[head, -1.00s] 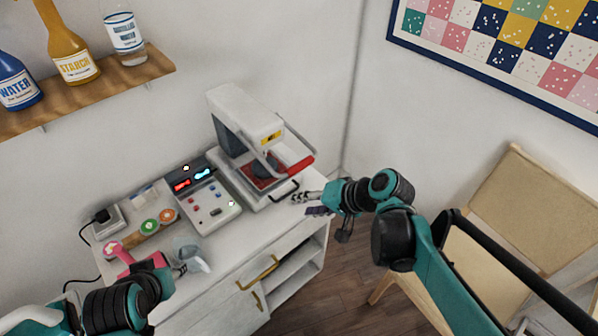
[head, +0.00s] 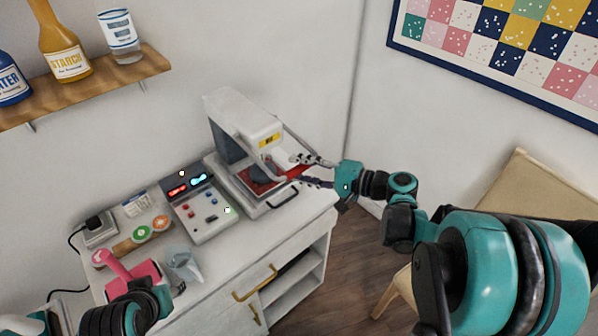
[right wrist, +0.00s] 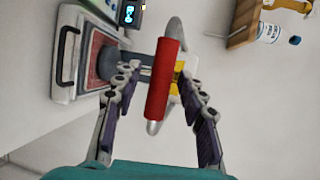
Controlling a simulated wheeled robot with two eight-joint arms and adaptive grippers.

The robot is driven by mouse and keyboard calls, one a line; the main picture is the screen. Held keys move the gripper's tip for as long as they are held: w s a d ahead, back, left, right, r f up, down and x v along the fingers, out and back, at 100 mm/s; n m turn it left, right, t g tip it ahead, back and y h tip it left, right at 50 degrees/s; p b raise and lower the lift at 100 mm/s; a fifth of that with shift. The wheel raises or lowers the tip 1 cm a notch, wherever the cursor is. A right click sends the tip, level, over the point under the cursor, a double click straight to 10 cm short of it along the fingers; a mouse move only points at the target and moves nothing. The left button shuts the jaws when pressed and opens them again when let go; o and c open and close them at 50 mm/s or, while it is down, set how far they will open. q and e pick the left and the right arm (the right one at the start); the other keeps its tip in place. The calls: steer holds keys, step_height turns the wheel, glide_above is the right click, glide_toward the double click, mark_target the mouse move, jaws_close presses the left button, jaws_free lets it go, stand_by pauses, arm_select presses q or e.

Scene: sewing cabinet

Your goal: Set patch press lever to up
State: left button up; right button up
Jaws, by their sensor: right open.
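The white patch press (head: 236,120) stands at the right end of the cabinet top. Its grey lever arm carries a red handle (head: 296,171) low at the press's front, above the red pad. My right gripper (head: 302,169) is open, with its fingers on either side of the handle. In the right wrist view the red handle (right wrist: 163,80) lies between the two open fingers (right wrist: 157,88); whether they touch it is unclear. My left arm is at the lower left near the pink iron (head: 130,275); its fingers are mostly hidden.
A control box (head: 202,210) with lit displays stands left of the press. Thread spools (head: 150,231) and a grey-blue jug (head: 184,264) are farther left. A shelf (head: 90,86) with bottles hangs above. A wooden chair (head: 530,190) stands at the right.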

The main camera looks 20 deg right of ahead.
steer(key=shift+w+a, duration=0.3)
jaws_close()
